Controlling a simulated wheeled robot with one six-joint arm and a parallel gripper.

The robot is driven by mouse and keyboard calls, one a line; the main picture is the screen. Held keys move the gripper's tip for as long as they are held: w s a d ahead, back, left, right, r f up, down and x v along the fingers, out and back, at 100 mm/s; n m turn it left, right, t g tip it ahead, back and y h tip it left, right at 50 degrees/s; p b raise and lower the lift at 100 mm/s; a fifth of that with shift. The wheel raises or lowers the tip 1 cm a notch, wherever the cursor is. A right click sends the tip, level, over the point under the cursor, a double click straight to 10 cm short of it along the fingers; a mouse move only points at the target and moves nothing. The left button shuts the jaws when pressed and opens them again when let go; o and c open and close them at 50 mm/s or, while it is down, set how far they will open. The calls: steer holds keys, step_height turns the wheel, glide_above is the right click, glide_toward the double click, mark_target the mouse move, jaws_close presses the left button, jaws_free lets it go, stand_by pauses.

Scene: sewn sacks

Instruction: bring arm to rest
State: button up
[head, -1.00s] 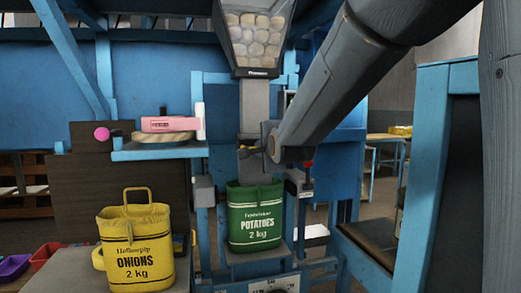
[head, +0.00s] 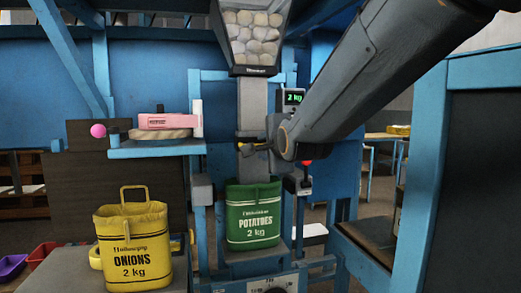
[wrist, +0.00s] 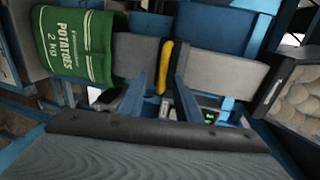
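My gripper (head: 268,147) is in front of the grey chute, above the green potato sack (head: 254,214). In the wrist view my gripper (wrist: 166,82) shows two fingers apart, with a gap between them. A yellow handle (wrist: 166,67) on the chute shows in that gap; I cannot tell if either finger touches it. The same handle is small beside my gripper in the head view (head: 247,148). The green sack stands upright under the chute and also shows in the wrist view (wrist: 75,45).
A hopper (head: 249,62) of potatoes is above the chute (head: 252,105). A green-lit display (head: 293,97) reads 2 kg. A yellow onion sack (head: 134,255) stands at the left. A shelf (head: 155,150) holds a pink packet. Blue frame posts (head: 425,180) stand at the right.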

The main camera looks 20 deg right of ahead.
steer(key=shift+s+r, duration=0.1)
steer(key=shift+s, duration=0.45)
steer(key=s+f+n+g+p, duration=0.1)
steer(key=s+f+n+g, duration=0.35)
steer(key=f, duration=0.65)
steer(key=s+f+n+g, duration=0.4)
steer(key=s+f+n, duration=0.15)
steer(key=f, duration=0.65)
steer(key=s+f+n+g, duration=0.3)
steer(key=s+f+n, duration=0.1)
steer(key=s, duration=0.4)
steer(key=s+f+n+g, duration=0.4)
steer(key=s+f, duration=0.1)
steer(key=s, duration=0.4)
steer(key=shift+s+a+f+p, duration=0.25)
steer(key=shift+s+a+p, duration=0.05)
steer(key=shift+a+p, duration=0.15)
steer(key=shift+d, duration=0.1)
